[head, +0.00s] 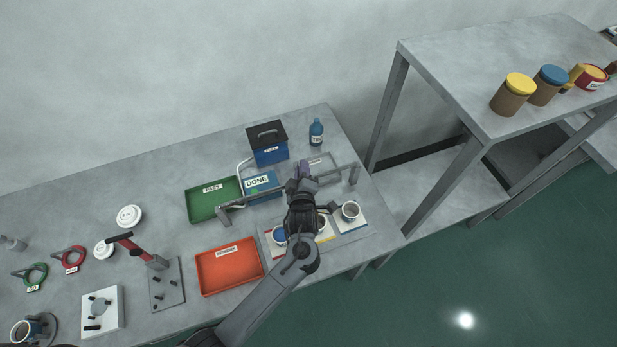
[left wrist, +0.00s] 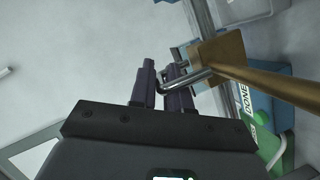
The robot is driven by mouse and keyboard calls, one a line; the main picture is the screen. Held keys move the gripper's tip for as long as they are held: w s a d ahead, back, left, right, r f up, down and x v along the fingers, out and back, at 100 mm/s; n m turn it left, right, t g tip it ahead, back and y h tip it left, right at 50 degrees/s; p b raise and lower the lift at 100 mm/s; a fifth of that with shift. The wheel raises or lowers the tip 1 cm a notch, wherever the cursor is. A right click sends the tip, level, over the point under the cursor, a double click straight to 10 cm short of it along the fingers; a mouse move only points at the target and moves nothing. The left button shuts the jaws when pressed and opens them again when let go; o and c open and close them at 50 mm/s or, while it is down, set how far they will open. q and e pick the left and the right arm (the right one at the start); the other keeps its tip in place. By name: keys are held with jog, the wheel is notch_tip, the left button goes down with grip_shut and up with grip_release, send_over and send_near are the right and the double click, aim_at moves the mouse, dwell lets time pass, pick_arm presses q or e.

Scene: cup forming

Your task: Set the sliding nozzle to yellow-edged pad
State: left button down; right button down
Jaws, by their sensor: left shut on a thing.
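A rail (head: 337,174) on end posts spans above a row of pads at the table's right end. My left gripper (head: 304,170) is at the middle of the rail and hides the nozzle in the head view. In the left wrist view its fingers (left wrist: 163,82) are shut on a bent metal handle, beside a brass block (left wrist: 213,57) on a brass-coloured rod (left wrist: 270,83). The yellow-edged pad (head: 326,238) is the middle one, partly behind my arm, with a cup (head: 322,221) on it. My right gripper is not in view.
A blue-edged pad (head: 354,226) with a cup (head: 350,211) lies to the right, and another pad with a blue cup (head: 280,235) to the left. A green tray (head: 205,211), an orange tray (head: 229,285) and a blue box (head: 270,156) stand nearby.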

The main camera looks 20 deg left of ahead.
pick_arm(q)
jog(key=shift+w+d, duration=0.15)
jog(key=c, duration=1.2)
grip_release()
jog(key=shift+o, duration=0.2)
